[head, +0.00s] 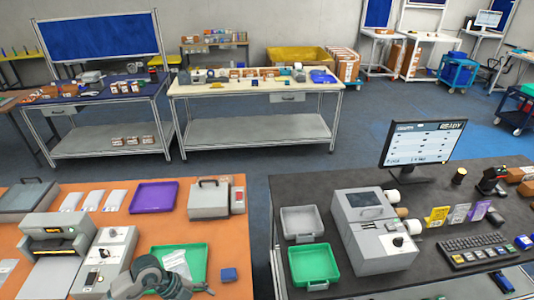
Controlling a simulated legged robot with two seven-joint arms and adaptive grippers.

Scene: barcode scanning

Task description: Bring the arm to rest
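A black scanner-like device (490,181) stands at the back right of the dark table (300,190). A small blue box (229,274) sits on the orange table, right of a green tray (195,257).
The dark table bears a grey printer-like machine (372,232), a green bin (314,265), a grey bin (302,222), a monitor (424,144) and a keyboard (477,249). A purple tray (154,196) lies on the orange table. A narrow gap separates both tables; open floor (240,158) lies behind.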

